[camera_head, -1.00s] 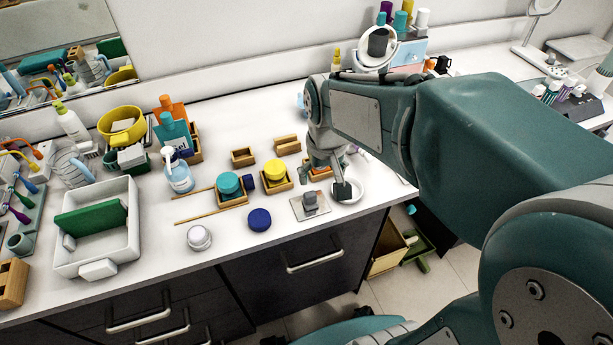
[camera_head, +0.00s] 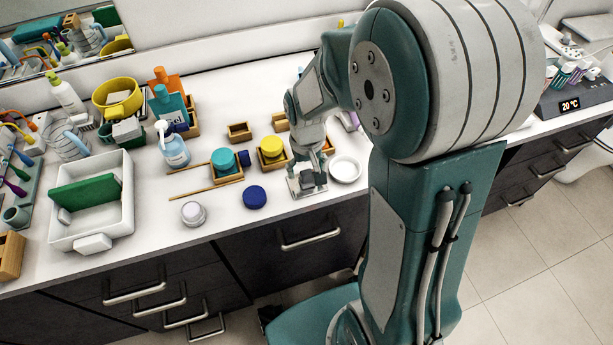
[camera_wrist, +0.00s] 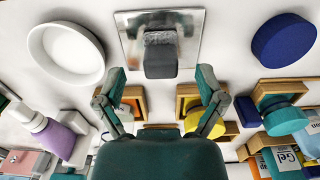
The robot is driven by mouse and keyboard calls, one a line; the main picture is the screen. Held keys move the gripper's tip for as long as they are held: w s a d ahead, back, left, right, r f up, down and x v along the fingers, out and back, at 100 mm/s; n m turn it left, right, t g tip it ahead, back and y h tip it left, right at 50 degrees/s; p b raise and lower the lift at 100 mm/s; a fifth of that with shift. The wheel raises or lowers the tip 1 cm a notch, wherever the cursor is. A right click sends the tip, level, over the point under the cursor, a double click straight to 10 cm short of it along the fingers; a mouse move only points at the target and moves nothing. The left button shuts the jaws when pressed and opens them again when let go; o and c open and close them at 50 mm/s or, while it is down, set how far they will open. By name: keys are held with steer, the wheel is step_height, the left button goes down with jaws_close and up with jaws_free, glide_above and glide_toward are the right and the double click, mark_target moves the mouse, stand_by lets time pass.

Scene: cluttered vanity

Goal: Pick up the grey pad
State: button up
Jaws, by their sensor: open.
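The grey pad (camera_wrist: 160,58) is a small dark block with a lighter, rough strip at one end. It sits on a square shiny metal plate (camera_wrist: 130,40), whose edge also shows in the head view (camera_head: 322,190). My gripper (camera_wrist: 160,80) is open, its two fingers spread either side of the pad's near end in the wrist view, with nothing held. In the head view my gripper (camera_head: 306,176) is over the plate at the counter's front and largely hides the pad. I cannot tell the exact height of the fingertips.
A white round dish (camera_head: 345,168) lies right of the plate and a dark blue disc (camera_head: 255,197) lies left. Wooden trays with a yellow jar (camera_head: 271,147) and a teal jar (camera_head: 223,160) stand behind. The counter's front edge is close.

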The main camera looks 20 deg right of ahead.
steer(key=shift+f, duration=1.4)
steer(key=shift+a, duration=0.1)
steer(key=c, duration=1)
steer(key=shift+c, duration=0.2)
steer(key=shift+r, duration=0.5)
step_height(320, 180, up, 3)
steer(key=shift+s+f, duration=0.1)
steer(key=shift+s, duration=0.05)
steer(key=s+a+r, duration=0.3)
steer(key=s+r, duration=0.6)
steer(key=s, duration=0.4)
steer(key=shift+s+a+r, duration=0.15)
steer(key=shift+a, duration=0.2)
